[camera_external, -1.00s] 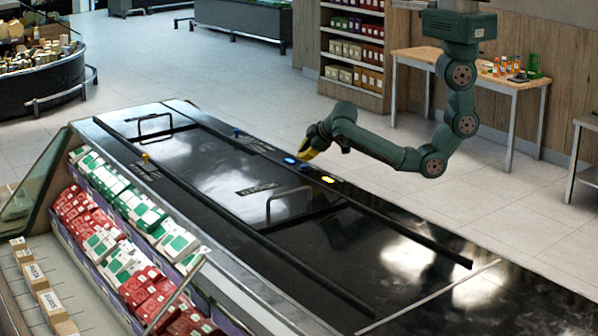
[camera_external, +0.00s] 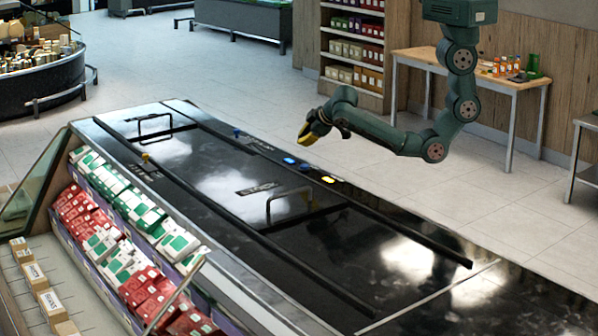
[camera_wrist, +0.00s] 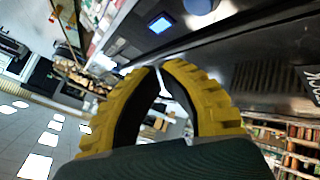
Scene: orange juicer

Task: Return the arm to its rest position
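My gripper (camera_external: 304,137), with yellow fingers, hangs in the air over the far side of the black counter (camera_external: 330,240) in the external view. It is tilted toward the lower left and seems clear of the counter top. In the wrist view my gripper (camera_wrist: 159,67) shows two ribbed yellow fingers curving together, with their tips meeting or almost meeting. Nothing is held between them. The arm is bent, with the forearm reaching left from the elbow.
Red and green cartons (camera_external: 118,258) fill the left side. A wooden table (camera_external: 500,80) with small items stands behind the arm. Open floor lies between.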

